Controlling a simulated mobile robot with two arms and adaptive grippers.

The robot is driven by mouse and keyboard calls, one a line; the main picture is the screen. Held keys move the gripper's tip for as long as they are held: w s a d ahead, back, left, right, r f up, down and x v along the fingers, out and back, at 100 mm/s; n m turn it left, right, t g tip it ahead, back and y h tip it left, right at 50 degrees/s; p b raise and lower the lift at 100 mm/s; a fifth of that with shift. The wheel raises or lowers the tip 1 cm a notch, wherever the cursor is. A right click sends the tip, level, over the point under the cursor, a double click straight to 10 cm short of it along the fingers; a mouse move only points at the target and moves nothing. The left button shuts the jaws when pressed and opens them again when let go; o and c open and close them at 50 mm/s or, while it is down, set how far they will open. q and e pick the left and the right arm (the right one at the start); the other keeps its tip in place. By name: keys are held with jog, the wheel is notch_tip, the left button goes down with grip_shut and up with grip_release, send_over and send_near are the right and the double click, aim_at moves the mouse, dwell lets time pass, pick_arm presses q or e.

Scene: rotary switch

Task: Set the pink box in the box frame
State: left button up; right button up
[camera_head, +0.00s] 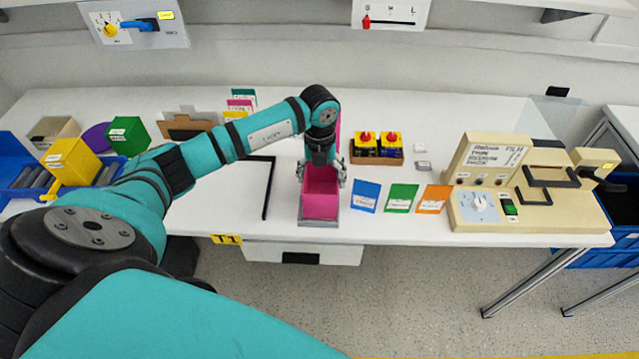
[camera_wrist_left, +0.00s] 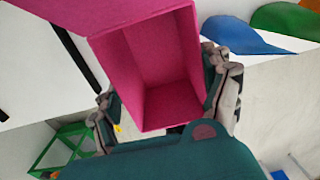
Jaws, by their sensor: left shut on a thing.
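The pink box (camera_head: 321,199) is open at the top, and its pink lid (camera_head: 338,127) stands up behind my left arm. My left gripper (camera_head: 320,176) is shut on the box, with its fingers at the left and right walls. In the left wrist view the box (camera_wrist_left: 150,70) is upright, and I look down into its empty inside between the fingers. A grey frame-like base (camera_head: 318,223) shows right under the box at the table's front edge. I cannot tell whether the box rests fully in it. My right gripper is not in view.
A beige machine (camera_head: 490,190) stands farther right. A wooden holder with red-topped items (camera_head: 376,158) sits behind. A black-edged white panel (camera_head: 235,190) lies left of the box.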

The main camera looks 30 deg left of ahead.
aim_at(320, 184)
pick_arm(q)
jog(key=shift+w+a+f, duration=0.1)
jog(key=shift+w+a, duration=0.05)
jog(key=shift+a, duration=0.15)
jog(key=shift+a+f, duration=0.1)
jog(key=shift+f, duration=0.05)
jog(key=shift+f+b, duration=1.25)
jog(key=shift+f, duration=0.25)
jog(key=shift+f, duration=0.15)
jog(key=o, duration=1.2)
